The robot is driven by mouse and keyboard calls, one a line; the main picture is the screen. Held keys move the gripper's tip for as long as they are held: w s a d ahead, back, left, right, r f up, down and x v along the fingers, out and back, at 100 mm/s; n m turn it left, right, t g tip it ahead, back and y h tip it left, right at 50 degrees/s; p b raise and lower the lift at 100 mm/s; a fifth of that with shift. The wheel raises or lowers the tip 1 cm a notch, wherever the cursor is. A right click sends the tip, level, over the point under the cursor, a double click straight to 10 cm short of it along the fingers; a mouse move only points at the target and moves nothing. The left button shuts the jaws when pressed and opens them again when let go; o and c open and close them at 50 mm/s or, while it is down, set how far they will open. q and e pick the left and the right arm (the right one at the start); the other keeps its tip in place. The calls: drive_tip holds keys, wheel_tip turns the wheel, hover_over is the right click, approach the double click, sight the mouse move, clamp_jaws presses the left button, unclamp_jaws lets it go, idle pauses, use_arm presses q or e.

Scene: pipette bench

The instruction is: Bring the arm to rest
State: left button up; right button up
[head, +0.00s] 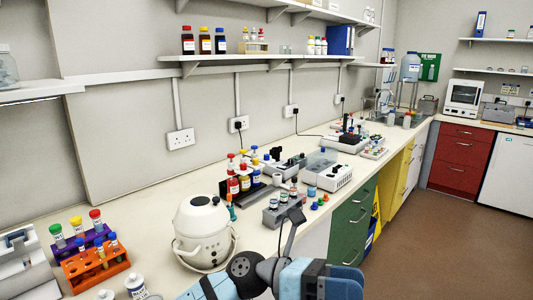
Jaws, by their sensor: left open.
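My left arm (245,272) comes in at the bottom middle, over the front edge of the bench. My left gripper (291,216) is the dark part above it, near the bench edge. It looks open, and I see nothing held in it. It is small and partly overlaps the grey block of vials behind it, so I cannot tell whether it touches anything. My right gripper is not in view.
A white rounded device (203,232) stands left of the gripper. A grey vial block (283,210) and a rack of dropper bottles (246,182) are close behind. An orange tube rack (95,264) is at left. Green drawers (352,222) and open floor (440,240) lie to the right.

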use_arm(q)
drive_tip(key=w+a+f+n+t+y+b, duration=0.1)
drive_tip(key=w+a+f+n+t+y, duration=0.1)
drive_tip(key=a+f+n+t, duration=0.55)
drive_tip(key=w+a+f+n+t+y+b, duration=0.1)
drive_tip(key=w+a+f+n+t, duration=0.2)
drive_tip(key=n+t, duration=0.9)
drive_tip(key=w+a+f+n+t+y+b, duration=0.15)
drive_tip(key=a+f+n+t, duration=0.45)
drive_tip(key=n, duration=0.9)
drive_tip(key=s+a+f+n+g+y+b, duration=0.1)
drive_tip(key=s+a+f+n+g+y, duration=0.45)
drive_tip(key=f, duration=0.85)
drive_tip(key=s+a+f+n+g+y+b, duration=0.1)
drive_tip(key=s+a+f+n+g+y, duration=0.1)
drive_tip(key=s+a+f+n+y, duration=0.65)
drive_tip(key=s+a+r+n+h+p, duration=0.1)
drive_tip(key=r+p, duration=0.8)
drive_tip(key=p, duration=0.9)
drive_tip(key=s+h, duration=0.1)
drive_tip(key=s, duration=0.1)
drive_tip(key=shift+s+r+h, duration=0.15)
drive_tip(key=shift+s+h, duration=0.2)
drive_tip(key=shift+s, duration=0.05)
drive_tip(key=shift+a, duration=0.1)
